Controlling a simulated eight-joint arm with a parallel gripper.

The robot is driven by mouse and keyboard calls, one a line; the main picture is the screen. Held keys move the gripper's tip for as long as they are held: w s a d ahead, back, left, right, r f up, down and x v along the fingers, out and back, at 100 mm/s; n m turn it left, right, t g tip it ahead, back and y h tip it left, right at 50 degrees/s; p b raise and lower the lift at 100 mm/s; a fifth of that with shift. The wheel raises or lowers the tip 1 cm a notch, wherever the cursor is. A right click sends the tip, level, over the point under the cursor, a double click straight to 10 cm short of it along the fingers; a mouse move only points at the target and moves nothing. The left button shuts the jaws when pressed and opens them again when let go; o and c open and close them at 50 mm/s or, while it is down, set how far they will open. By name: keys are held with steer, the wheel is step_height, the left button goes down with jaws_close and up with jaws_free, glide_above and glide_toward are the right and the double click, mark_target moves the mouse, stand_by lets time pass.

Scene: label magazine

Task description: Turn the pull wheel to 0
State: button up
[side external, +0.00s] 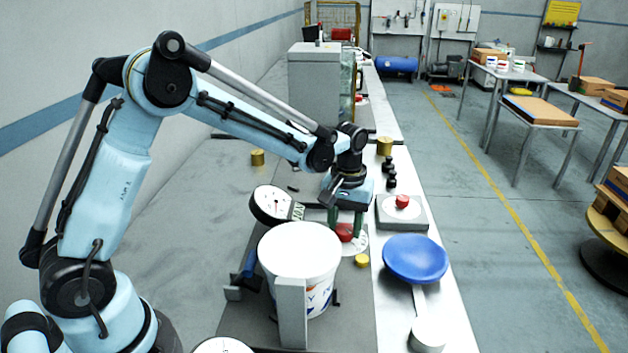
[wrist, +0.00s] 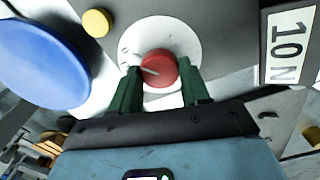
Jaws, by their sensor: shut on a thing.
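The pull wheel is a red knob (side external: 345,233) on a white round dial (side external: 358,245), on the bench just behind a white bucket. In the wrist view the red knob (wrist: 158,66) has a pale pointer line running left from its middle. The white dial (wrist: 185,38) has small dark marks at its left, too small to read. My gripper (wrist: 160,72) has its green fingers on both sides of the knob, shut on it. In the side view my gripper (side external: 347,226) points down over the dial; the fingers partly hide the knob.
A gauge (side external: 273,205) with a 10 N plate (wrist: 289,46) stands beside the dial. The white bucket (side external: 300,255) is close in front. A blue dish (side external: 415,258), a small yellow disc (side external: 361,260) and another red knob (side external: 402,201) are to the right.

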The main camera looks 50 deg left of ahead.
mark_target(345, 228)
stand_by(0.4)
steer(key=o, duration=1.1)
steer(key=shift+c, duration=0.2)
step_height(345, 228, up, 12)
step_height(345, 228, down, 12)
stand_by(0.7)
